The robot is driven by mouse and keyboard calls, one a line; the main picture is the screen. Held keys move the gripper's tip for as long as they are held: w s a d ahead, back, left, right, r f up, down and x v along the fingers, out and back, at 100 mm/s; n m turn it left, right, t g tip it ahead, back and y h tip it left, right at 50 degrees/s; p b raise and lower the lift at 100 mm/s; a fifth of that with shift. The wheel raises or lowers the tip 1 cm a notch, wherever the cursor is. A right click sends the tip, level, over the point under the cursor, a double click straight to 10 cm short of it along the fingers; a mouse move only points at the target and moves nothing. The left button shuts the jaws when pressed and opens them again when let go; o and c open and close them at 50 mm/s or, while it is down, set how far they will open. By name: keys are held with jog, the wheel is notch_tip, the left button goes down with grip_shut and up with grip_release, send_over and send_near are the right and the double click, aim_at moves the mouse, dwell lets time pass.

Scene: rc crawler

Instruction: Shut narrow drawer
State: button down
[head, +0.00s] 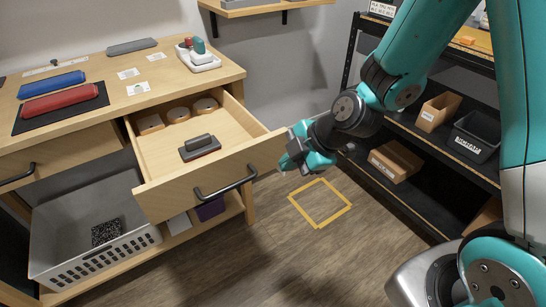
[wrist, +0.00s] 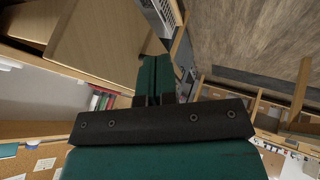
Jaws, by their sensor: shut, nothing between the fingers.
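The narrow drawer (head: 180,194) stands pulled out from the right part of the wooden workbench in the head view. It has a black bar handle (head: 226,184) on its front. Inside lie a dark block-like tool (head: 199,147) and several round wooden pieces (head: 178,114) at the back. My gripper (head: 286,166) is shut and empty, just right of the drawer front's right end; I cannot tell whether it touches. In the wrist view its teal fingers (wrist: 155,75) are together, with a wooden panel beside them on the left.
A grey basket (head: 95,255) sits on the shelf below. The benchtop (head: 105,68) holds red and blue tools and a white tray (head: 198,60). A black shelf rack (head: 440,145) with boxes stands at the right. Yellow tape (head: 320,224) marks a square on otherwise clear floor.

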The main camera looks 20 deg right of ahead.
aim_at(262, 164)
jog(key=shift+w+a+f+p, duration=0.15)
jog(key=shift+w+a+f, duration=0.2)
jog(key=shift+w, duration=0.4)
jog(key=shift+w+a+f+p, duration=0.1)
jog(key=shift+w+a+f, duration=0.25)
jog(key=shift+w, duration=0.45)
jog(key=shift+w+a+f+p, duration=0.2)
jog(key=shift+w+a, duration=0.2)
jog(key=shift+w, duration=0.35)
jog(key=shift+w, duration=0.1)
